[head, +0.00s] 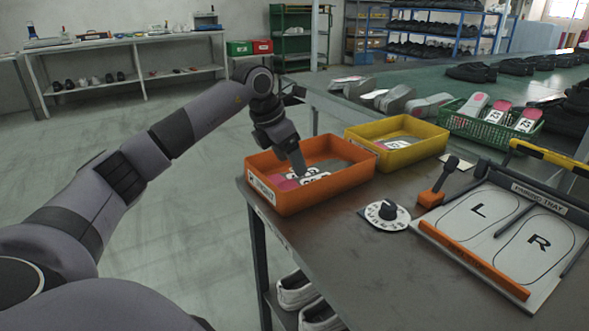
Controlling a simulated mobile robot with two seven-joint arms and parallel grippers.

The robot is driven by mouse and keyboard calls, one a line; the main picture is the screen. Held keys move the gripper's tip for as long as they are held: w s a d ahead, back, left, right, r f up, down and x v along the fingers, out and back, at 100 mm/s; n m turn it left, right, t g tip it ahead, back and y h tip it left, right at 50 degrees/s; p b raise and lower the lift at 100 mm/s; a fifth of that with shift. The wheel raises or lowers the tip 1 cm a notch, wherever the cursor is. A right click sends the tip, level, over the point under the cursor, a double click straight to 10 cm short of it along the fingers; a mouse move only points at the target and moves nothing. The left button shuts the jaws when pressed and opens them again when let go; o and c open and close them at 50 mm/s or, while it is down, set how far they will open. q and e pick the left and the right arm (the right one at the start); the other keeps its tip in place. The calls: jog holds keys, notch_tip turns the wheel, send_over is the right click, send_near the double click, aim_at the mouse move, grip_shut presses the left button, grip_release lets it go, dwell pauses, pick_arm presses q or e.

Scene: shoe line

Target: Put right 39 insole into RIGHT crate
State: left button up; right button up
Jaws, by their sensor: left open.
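The orange crate (322,194), with a white label that seems to read RIGHT, stands at the left end of the grey table. Insoles (288,185) with pink parts and white number labels lie in it; I cannot read the sizes, so I cannot tell which is the right 39. My left gripper (299,172) points down into this crate, just above or at the insoles, and is open. Whether its fingertips touch an insole cannot be told. My right gripper is out of view.
A yellow crate (421,155) with insoles stands behind the orange one. A green basket (490,131) holds more labelled insoles. A pairing tray (487,262) marked L and R, a dial (385,214) and an orange-based lever (431,197) lie on the right. The table's front is clear.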

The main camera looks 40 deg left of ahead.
pick_arm(q)
jog(key=p+v, duration=0.1)
jog(key=v, duration=0.6)
jog(key=shift+r, duration=0.3)
jog(key=shift+s, duration=0.15)
